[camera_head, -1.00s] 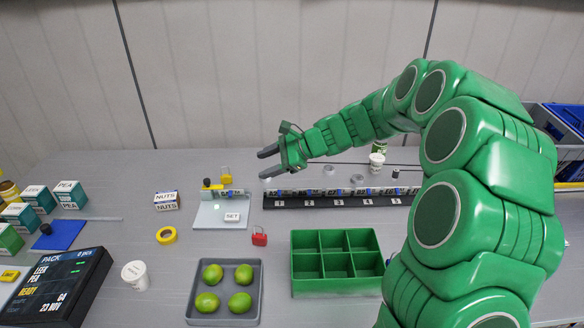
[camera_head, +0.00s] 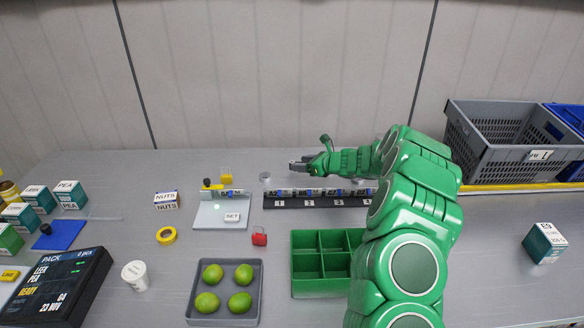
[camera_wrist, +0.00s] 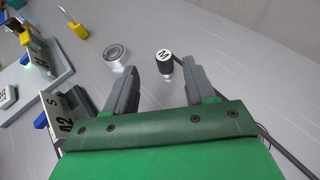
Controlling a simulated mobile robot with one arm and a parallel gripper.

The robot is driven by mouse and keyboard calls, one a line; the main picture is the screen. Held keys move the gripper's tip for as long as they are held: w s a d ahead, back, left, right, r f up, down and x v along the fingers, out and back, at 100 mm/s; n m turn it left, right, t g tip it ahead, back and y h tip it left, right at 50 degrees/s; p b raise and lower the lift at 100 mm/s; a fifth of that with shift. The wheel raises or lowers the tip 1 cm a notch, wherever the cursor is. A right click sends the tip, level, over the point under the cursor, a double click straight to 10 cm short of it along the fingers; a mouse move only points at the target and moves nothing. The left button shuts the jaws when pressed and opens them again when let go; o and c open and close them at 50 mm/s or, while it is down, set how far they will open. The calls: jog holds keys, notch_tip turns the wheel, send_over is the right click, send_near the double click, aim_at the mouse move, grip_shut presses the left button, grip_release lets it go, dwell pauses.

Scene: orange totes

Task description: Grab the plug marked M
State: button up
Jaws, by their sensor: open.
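The plug marked M (camera_wrist: 164,64) shows in the wrist view as a small dark cylinder with a white top lettered M, standing on the grey bench beyond my fingers. My gripper (camera_wrist: 157,85) is open and empty. The plug stands just past the fingertips, closer to the right finger. In the head view my gripper (camera_head: 300,165) is above the back of the black numbered rack (camera_head: 290,203). I cannot make out the plug in the head view.
A round silver-rimmed piece (camera_wrist: 115,54) stands near the left fingertip. Rack blocks, one marked A2 (camera_wrist: 65,122), are close on the left. A yellow padlock (camera_wrist: 78,29) is farther off. A green divided tray (camera_head: 306,287) and grey crate (camera_head: 497,130) are to the right.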

aim_at(289, 171)
jog(key=shift+w+d+f, duration=0.2)
jog(key=shift+w+f, duration=0.15)
jog(key=shift+x, duration=3.8)
jog(key=shift+s+a+r, duration=0.1)
jog(key=shift+c, duration=0.2)
grip_shut()
